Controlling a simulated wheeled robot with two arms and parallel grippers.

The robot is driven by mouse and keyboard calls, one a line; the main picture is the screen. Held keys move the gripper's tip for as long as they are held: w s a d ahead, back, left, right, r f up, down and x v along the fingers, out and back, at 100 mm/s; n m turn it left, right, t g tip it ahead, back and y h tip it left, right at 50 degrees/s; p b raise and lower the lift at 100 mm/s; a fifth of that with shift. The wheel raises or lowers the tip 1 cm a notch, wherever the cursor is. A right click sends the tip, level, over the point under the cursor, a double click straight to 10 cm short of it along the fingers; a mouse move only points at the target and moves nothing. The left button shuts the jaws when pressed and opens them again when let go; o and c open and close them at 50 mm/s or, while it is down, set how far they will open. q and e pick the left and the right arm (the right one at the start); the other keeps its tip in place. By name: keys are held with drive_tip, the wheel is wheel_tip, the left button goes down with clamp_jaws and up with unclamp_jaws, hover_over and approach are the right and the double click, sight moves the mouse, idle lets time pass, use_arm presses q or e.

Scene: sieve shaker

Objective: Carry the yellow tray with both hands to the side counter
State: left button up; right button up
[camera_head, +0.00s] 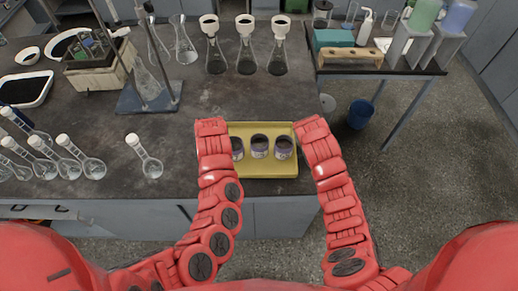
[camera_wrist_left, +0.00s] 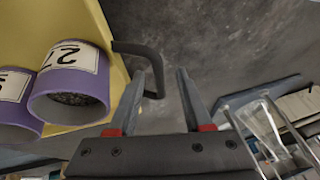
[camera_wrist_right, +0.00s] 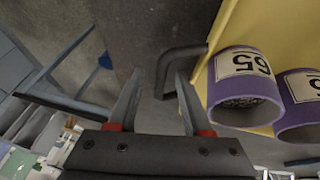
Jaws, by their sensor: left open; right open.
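The yellow tray (camera_head: 264,170) lies at the front edge of the dark bench, holding three purple jars (camera_head: 260,146) with white labels. My arms reach down on either side of it and cover its ends in the head view. In the left wrist view my left gripper (camera_wrist_left: 160,72) is open, with the tray's dark handle (camera_wrist_left: 153,62) between its fingers. In the right wrist view my right gripper (camera_wrist_right: 158,73) is open, with the other dark handle (camera_wrist_right: 163,68) between its fingers. The side counter (camera_head: 392,70) stands at the back right.
A metal stand (camera_head: 150,95) is left of centre. The side counter holds a wooden rack (camera_head: 350,57) and bottles.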

use_arm(q)
drive_tip(key=shift+w+f, duration=0.1)
drive_tip(key=shift+f, duration=0.4)
use_arm(e)
drive_tip(key=shift+w+f, duration=0.2)
drive_tip(key=shift+f, duration=0.15)
use_arm(q)
drive_tip(key=shift+a, duration=0.1)
clamp_jaws()
use_arm(e)
clamp_jaws()
use_arm(q)
drive_tip(key=shift+r, duration=0.1)
idle(0.4)
